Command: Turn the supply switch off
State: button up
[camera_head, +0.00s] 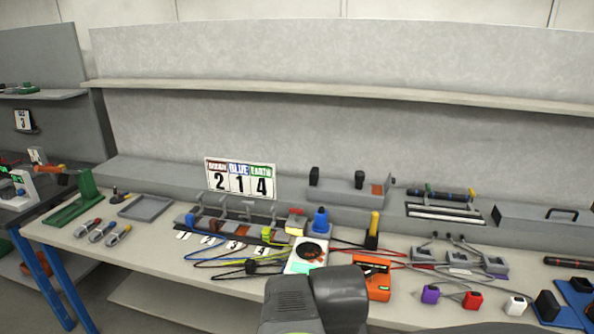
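I cannot tell for sure which part is the supply switch. A white unit with a black round dial and a green display (305,257) lies nearer the front. A dark grey part of my arm rises at the bottom centre and covers the bench's front edge there. My gripper's fingers are not visible.
Coloured cables (220,260) run across the bench. An orange meter (378,284) lies right of my arm. A sign reading 2 1 4 (240,180) stands at the back. Grey connectors (460,258) and coloured plugs (473,300) are at right. A grey tray (146,208) is at left.

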aim_at(296, 210)
jog(key=i+j, duration=0.7)
jog(key=i, duration=0.25)
